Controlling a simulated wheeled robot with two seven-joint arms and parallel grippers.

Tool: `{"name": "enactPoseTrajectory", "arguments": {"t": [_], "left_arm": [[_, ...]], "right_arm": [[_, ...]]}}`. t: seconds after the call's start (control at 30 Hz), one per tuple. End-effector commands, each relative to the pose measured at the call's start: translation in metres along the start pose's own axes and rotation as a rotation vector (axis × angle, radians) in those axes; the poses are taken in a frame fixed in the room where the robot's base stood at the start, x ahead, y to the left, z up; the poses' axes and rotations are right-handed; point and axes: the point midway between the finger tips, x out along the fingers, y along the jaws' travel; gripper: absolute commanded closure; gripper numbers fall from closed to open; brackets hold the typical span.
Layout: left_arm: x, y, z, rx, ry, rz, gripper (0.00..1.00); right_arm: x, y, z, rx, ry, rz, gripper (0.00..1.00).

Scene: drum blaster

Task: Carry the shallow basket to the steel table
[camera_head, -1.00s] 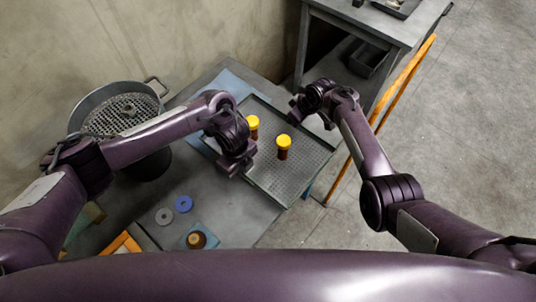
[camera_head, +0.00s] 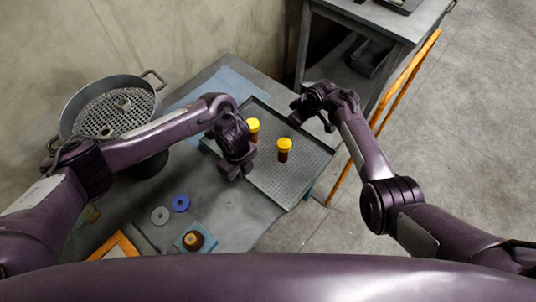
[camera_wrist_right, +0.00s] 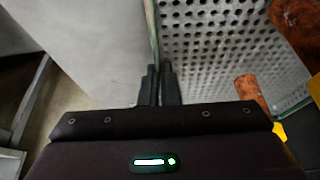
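The shallow basket (camera_head: 300,185) is a rectangular grey perforated tray at the middle of the head view, with two yellow-capped brown bottles (camera_head: 284,150) standing in it. My left gripper (camera_head: 236,172) is at its left rim; its fingertips are too hidden to tell if they are shut. My right gripper (camera_wrist_right: 160,85) has its fingers close together with the basket's thin rim (camera_wrist_right: 154,30) between them; in the head view it is at the far right rim. A grey table (camera_head: 372,18), likely the steel table, stands at the upper right.
The basket is over a grey workbench (camera_head: 235,215); any gap below cannot be told. A round perforated pan (camera_head: 75,125), blue and grey discs (camera_head: 181,203) and a brown-topped jar (camera_head: 194,240) are to the left. An orange bar (camera_head: 400,85) slants beside the table. The right floor is clear.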

Motion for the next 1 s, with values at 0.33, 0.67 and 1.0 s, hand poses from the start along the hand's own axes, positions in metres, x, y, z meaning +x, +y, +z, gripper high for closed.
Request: {"name": "enactPoseTrajectory", "arguments": {"t": [0.33,0.67,1.0], "left_arm": [[0.015,0.001,0.000,0.000,0.000,0.003,0.88],[0.014,0.000,0.000,0.000,0.000,0.001,0.76],[-0.026,-0.002,0.002,0.004,-0.004,-0.007,0.76]], "right_arm": [[0.013,0.001,0.006,0.001,0.000,0.002,0.88],[0.013,0.000,0.005,0.000,0.000,0.000,0.76],[0.013,0.000,0.005,0.000,0.000,0.000,0.76]]}}
